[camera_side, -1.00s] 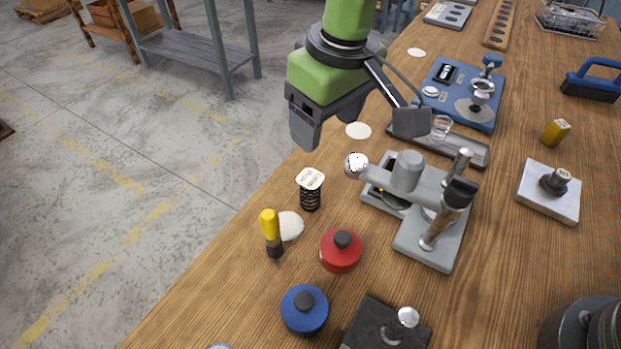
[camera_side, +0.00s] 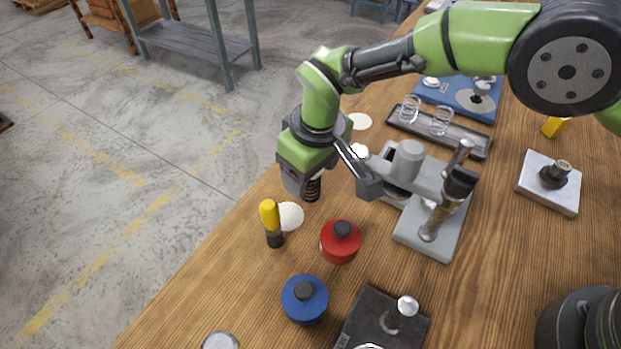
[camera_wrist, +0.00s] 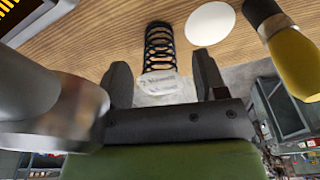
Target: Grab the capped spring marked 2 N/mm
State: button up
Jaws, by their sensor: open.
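The capped spring is a black coil with a white printed cap. In the wrist view its black coils (camera_wrist: 158,42) stand on the bench and its cap (camera_wrist: 160,84) faces me; the blurred text seems to start with a 2. In the side view only part of the coil (camera_side: 313,188) shows; my gripper hides its cap. My gripper (camera_side: 334,190) is open and low over the spring. In the wrist view the cap sits between the fingers of my gripper (camera_wrist: 163,72), with a gap on each side.
A yellow-handled tool (camera_side: 271,222) stands close by, beside a white disc (camera_side: 290,216). A red knobbed pot (camera_side: 340,242) and a blue one (camera_side: 304,300) are nearer the front. The grey coiler (camera_side: 425,225) stands right of my gripper. Behind it, a tray (camera_side: 462,141) holds silver springs.

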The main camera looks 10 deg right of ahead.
jog(key=c, duration=1)
